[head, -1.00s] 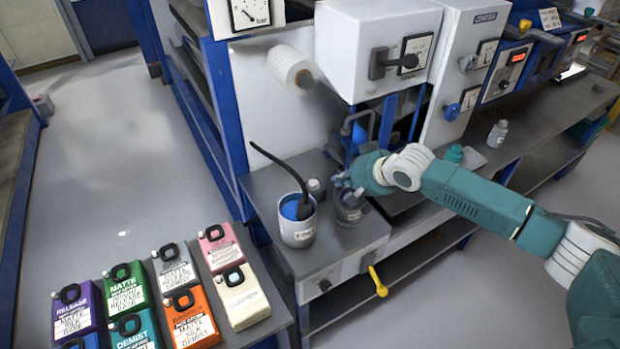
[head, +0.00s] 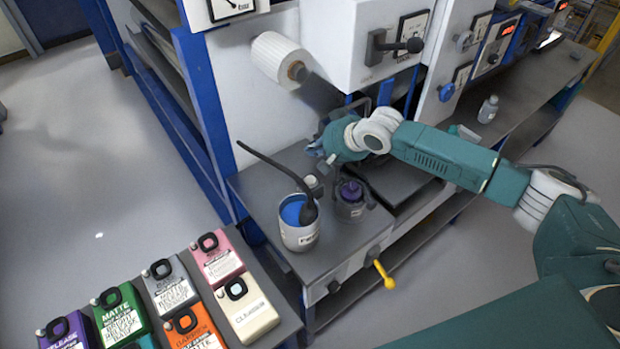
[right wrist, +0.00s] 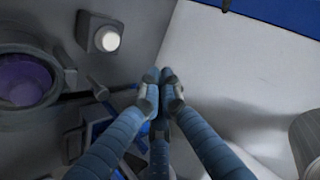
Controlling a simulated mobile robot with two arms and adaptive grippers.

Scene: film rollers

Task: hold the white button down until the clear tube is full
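The white button (right wrist: 107,39) sits on a small grey housing in the right wrist view, up and left of my fingertips and apart from them. In the head view its housing (head: 314,186) is on the bench between two pots. My right gripper (head: 316,158) is above and behind it, near the white panel. In the right wrist view the fingertips (right wrist: 159,76) are together with nothing visible between them. A grey pot with purple inside (head: 351,192) stands right of the button; its purple content also shows in the right wrist view (right wrist: 22,78). I cannot make out a clear tube. My left gripper is out of view.
A white pot with blue liquid and a black ladle (head: 299,222) stands left of the button. A yellow handle (head: 383,274) sticks out from the bench front. A paper roll (head: 277,58) hangs above. Several coloured canisters (head: 217,262) stand on the lower left table.

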